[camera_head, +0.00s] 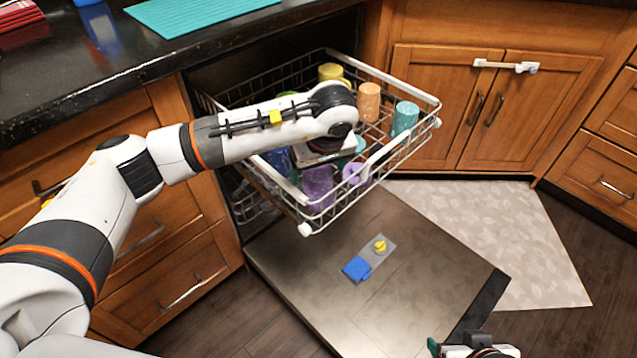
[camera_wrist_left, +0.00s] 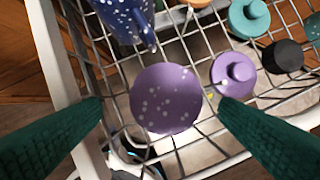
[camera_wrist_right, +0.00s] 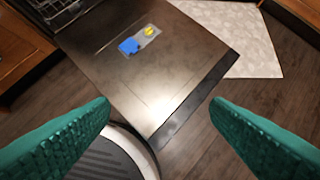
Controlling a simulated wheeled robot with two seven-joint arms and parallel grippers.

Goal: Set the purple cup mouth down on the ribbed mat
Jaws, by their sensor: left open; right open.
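The purple cup (camera_head: 318,186) stands in the pulled-out dishwasher rack. In the left wrist view its round speckled end (camera_wrist_left: 166,98) faces the camera, which looks like its closed base. My left gripper (camera_head: 326,150) is over the rack, mostly hidden behind its own wrist in the head view. Its open fingers lie either side of the cup in the left wrist view, with no clear contact. The teal ribbed mat (camera_head: 195,12) lies on the dark counter at the upper left, empty where visible. My right gripper (camera_wrist_right: 160,108) is open and empty, low at the front right.
The wire rack (camera_head: 425,98) also holds a dark blue speckled mug (camera_wrist_left: 127,18), a purple knobbed lid (camera_wrist_left: 236,74), an orange cup (camera_head: 369,100), a teal cup (camera_head: 405,118) and a yellow cup (camera_head: 331,73). The open dishwasher door (camera_head: 430,265) lies below. A blue item stands beside the mat.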

